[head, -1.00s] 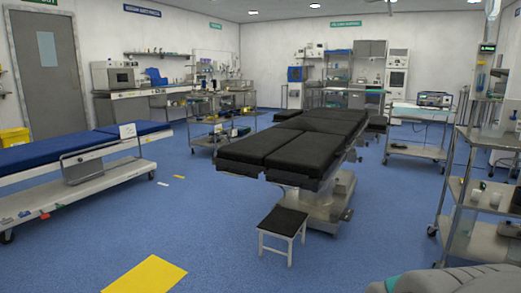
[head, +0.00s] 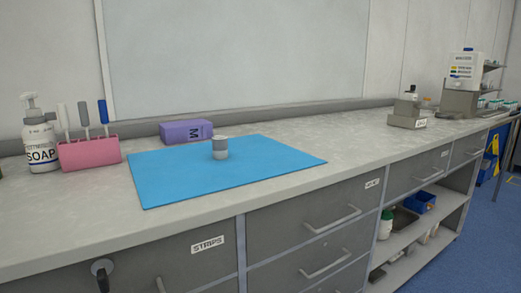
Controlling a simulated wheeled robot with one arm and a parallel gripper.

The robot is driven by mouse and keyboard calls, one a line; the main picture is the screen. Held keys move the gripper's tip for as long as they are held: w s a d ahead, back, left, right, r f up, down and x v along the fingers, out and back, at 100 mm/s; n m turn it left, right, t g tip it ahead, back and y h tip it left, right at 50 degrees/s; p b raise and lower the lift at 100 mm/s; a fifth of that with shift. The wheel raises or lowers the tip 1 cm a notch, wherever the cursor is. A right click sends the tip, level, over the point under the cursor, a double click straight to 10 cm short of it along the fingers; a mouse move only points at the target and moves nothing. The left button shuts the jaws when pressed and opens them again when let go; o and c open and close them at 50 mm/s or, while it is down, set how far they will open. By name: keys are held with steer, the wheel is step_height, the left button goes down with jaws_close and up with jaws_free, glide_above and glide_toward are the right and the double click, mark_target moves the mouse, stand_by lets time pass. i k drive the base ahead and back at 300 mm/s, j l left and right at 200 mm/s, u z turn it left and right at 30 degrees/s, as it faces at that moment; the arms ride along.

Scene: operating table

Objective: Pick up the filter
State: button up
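A small cylinder with a grey upper part and a white band (head: 220,148), which looks like the filter, stands upright on a flat blue mat (head: 180,184) on the counter. It is near the mat's back edge, with clear mat in front of it. Its full shape is too small to make out. My gripper is not in view.
The counter (head: 330,151) holds a purple box (head: 187,131) behind the mat, a pink holder (head: 90,153) with several upright tools, and a soap bottle (head: 39,141) at left. Dispensers stand far right. Handled drawers (head: 312,220) face me. The counter right of the mat is clear.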

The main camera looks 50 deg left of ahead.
mark_target(219, 142)
steer(key=u, duration=2.1)
